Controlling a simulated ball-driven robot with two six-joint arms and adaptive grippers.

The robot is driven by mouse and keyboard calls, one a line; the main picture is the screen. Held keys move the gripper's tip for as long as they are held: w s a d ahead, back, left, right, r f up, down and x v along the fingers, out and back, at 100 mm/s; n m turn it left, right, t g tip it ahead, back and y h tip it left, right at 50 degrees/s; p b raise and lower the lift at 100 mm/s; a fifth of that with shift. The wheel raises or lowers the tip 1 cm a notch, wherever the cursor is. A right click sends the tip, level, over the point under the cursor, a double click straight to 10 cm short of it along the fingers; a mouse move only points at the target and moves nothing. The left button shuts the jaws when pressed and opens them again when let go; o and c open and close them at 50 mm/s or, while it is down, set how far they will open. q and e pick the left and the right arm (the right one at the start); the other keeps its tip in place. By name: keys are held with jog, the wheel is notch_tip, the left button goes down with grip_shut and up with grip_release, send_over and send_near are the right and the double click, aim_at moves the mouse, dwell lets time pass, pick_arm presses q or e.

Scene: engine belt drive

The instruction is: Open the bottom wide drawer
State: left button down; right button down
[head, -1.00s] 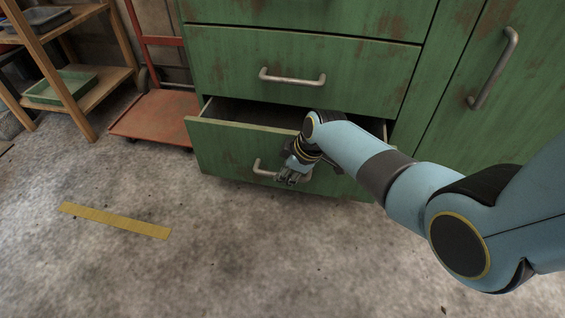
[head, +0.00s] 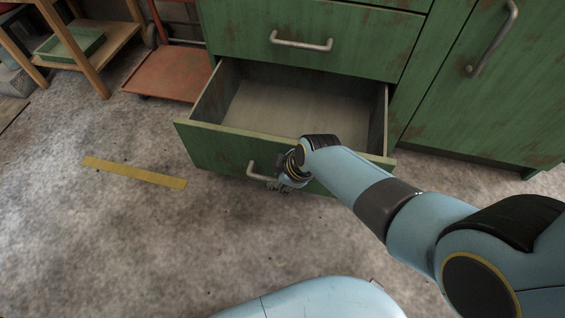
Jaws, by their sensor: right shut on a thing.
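The bottom wide drawer (head: 215,148) of the green cabinet is pulled well out, and its bare, empty inside shows. Its metal handle (head: 256,176) is on the front panel. My right gripper (head: 281,186) is at the right part of this handle and is shut on it; its fingers are small and partly hidden by my wrist. My right arm comes in from the right and covers the right part of the drawer front. My left gripper is not in view.
A shut drawer with a handle (head: 301,44) is above, and a cabinet door with a handle (head: 494,38) is at right. A red cart (head: 168,73) and a wooden shelf (head: 92,58) stand at left. A yellow strip (head: 134,172) lies on the open concrete floor.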

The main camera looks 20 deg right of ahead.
jog(key=shift+s+a, duration=0.2)
jog(key=shift+s, duration=0.05)
jog(key=c, duration=1.3)
grip_release()
jog(key=shift+r, duration=0.15)
jog(key=v, duration=1.1)
jog(key=shift+s+d+r, duration=0.15)
jog(key=shift+s+r, duration=0.05)
jog(key=shift+r, duration=0.1)
